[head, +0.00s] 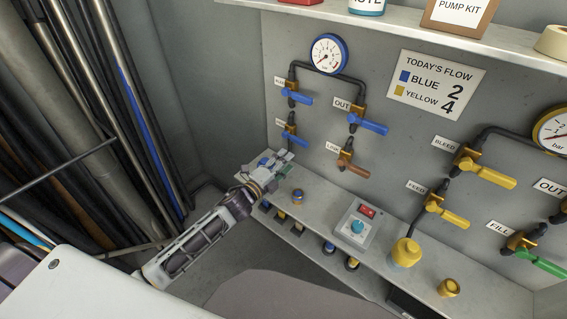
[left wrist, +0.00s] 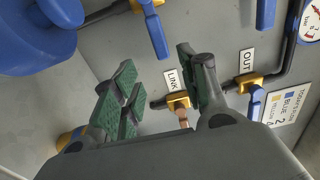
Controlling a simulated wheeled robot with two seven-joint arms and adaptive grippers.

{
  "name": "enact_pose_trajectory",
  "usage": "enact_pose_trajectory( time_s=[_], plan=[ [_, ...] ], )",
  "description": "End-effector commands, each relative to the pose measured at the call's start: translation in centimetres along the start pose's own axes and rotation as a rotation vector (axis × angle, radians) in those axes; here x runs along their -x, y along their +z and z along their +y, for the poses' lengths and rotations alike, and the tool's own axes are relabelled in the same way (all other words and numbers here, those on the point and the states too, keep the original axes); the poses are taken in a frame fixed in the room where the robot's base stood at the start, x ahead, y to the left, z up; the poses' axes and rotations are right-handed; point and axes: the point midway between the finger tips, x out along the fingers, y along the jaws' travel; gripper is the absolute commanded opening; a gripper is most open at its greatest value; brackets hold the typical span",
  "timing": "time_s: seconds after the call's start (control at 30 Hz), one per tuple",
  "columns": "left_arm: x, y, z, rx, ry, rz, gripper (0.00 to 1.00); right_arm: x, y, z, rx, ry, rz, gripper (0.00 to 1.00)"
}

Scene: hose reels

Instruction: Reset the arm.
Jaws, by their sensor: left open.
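My left arm reaches in from the left in the head view. Its gripper (head: 283,162) is in front of the grey valve panel, above the left end of the narrow shelf, below the blue-handled valves. The left wrist view shows its green-padded fingers (left wrist: 160,90) spread apart, with nothing held between them. The link valve (left wrist: 178,102) with its copper-brown handle appears behind the gap between the fingers; it also shows in the head view (head: 349,163), right of the gripper. My right gripper is not in view.
Blue valve handles (head: 374,127) and yellow handles (head: 494,177) stick out from the panel. The shelf carries a switch box (head: 357,227) and a yellow fitting (head: 405,252). Long pipes and hoses (head: 105,110) stand at the left. A large blue object (left wrist: 40,40) is near the wrist camera.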

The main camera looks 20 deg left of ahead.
Motion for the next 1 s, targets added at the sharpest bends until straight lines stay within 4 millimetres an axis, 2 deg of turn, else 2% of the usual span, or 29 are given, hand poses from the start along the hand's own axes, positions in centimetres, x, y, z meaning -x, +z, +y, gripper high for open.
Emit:
enact_pose_trajectory(
  time_s=[0.57,0.77,1.0],
  plan=[
    [0.2,0.1,0.1,0.026,0.011,-0.016,0.43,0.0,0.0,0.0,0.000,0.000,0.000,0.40],
    [1.0,0.5,0.8,0.139,0.061,-0.092,0.43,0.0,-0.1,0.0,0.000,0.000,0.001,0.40],
    [3.2,1.2,2.4,0.368,0.166,-0.245,0.43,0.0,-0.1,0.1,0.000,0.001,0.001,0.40]
  ],
)
